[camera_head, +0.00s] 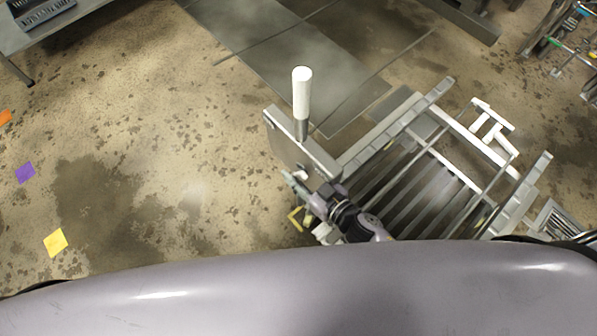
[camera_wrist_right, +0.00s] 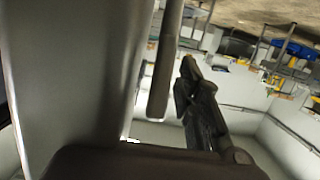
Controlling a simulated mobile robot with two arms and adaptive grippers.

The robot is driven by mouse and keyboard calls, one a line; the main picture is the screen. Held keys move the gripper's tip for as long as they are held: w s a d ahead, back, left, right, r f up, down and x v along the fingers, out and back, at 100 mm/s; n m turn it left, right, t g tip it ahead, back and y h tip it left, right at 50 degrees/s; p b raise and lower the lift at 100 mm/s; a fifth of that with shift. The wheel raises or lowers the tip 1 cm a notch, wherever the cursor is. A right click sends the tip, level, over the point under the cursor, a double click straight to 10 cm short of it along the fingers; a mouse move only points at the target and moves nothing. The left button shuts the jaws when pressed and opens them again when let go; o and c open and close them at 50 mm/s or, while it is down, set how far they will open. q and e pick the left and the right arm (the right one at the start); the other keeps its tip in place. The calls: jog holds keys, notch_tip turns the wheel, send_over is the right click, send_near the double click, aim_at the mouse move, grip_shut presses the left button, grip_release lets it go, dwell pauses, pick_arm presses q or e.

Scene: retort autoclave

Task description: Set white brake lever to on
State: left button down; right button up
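The white brake lever (camera_head: 302,92) stands upright on a dark metal stem at the front-left corner of the trolley. Its white grip is clear of both grippers. My right gripper (camera_head: 300,190) is below the lever in the head view, beside the trolley's end plate (camera_head: 318,160) and apart from the white grip. In the right wrist view one dark finger (camera_wrist_right: 198,105) shows beside a grey metal bar (camera_wrist_right: 165,65). The other finger is not clearly visible, so its opening cannot be told. My left gripper is out of view.
The trolley's slatted bed (camera_head: 425,190) lies right of my right arm, with raised side rails and a white handle frame (camera_head: 490,125). A grey table (camera_head: 50,28) is at the top left. The floor to the left is open, with coloured squares.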

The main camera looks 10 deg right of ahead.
jog(key=v, duration=0.8)
dwell(0.4)
